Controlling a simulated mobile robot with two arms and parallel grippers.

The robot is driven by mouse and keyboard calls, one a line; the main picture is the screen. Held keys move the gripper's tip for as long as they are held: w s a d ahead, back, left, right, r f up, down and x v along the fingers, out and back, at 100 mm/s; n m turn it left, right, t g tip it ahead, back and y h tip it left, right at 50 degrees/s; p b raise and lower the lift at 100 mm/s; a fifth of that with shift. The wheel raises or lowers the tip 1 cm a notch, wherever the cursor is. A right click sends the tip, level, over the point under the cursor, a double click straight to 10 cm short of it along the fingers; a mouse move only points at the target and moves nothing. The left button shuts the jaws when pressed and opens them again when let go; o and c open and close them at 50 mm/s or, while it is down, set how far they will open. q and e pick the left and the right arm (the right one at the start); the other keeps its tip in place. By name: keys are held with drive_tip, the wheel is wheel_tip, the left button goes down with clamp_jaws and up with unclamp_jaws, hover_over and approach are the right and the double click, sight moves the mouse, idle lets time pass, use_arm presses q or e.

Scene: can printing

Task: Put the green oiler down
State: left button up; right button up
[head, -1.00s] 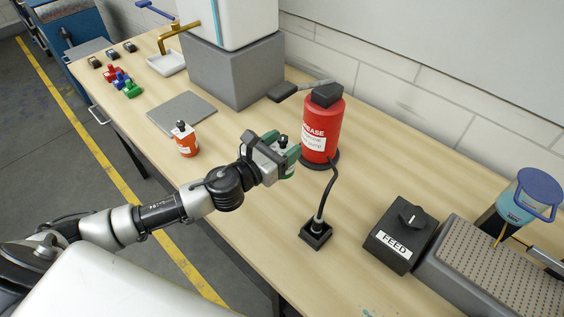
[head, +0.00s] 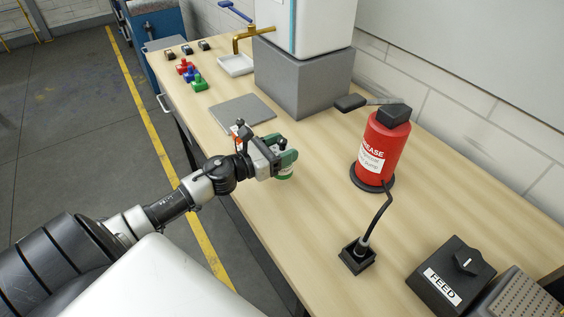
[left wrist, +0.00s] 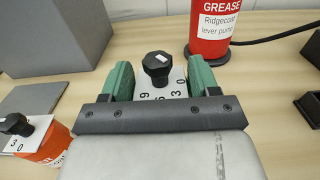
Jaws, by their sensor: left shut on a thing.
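My left gripper (head: 278,158), with green finger pads, is shut on the green oiler (head: 286,176). Only a green and white lower part of the oiler shows below the fingers in the head view. In the left wrist view its black knob (left wrist: 157,66) and white numbered top (left wrist: 160,88) show upright between the pads (left wrist: 162,84). I cannot tell whether its base touches the bench (head: 312,232). An orange oiler (left wrist: 42,146) stands close by on the left, mostly hidden by the gripper in the head view. My right gripper is not in view.
A grey mat (head: 243,111) lies just beyond the gripper. The red grease pump (head: 378,150) stands to the right, its black hose running to a socket (head: 357,256). A grey block (head: 305,78) is behind the mat. The wood between gripper and socket is clear.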

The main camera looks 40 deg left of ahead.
use_arm(q)
drive_tip(key=shift+f, duration=2)
drive_tip(key=shift+f, duration=0.1)
drive_tip(key=o, duration=1.1)
